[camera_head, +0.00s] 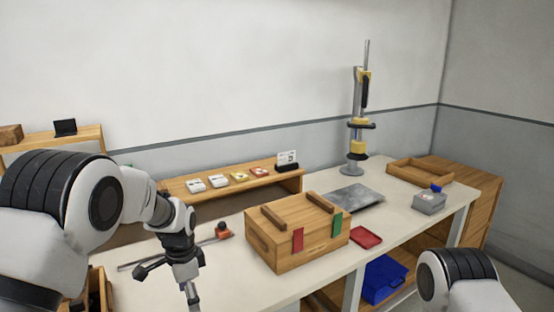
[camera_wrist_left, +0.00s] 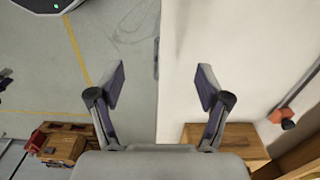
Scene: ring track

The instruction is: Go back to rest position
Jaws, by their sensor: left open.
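My left gripper (camera_head: 170,285) hangs over the near left part of the white table (camera_head: 225,278), pointing down. In the left wrist view the left gripper (camera_wrist_left: 161,80) has its two fingers spread wide with nothing between them. Below it the table's edge runs between the fingers, with grey floor on one side and the white top (camera_wrist_left: 250,50) on the other. Part of my right arm shows at the lower right of the head view; its gripper is out of the picture.
A wooden box (camera_head: 272,250) with red and green tabs stands mid-table, right of my left gripper. A red tray (camera_head: 366,237), grey plate (camera_head: 356,196) and yellow-grey column stand (camera_head: 357,150) lie beyond. A low shelf (camera_head: 230,187) runs along the back.

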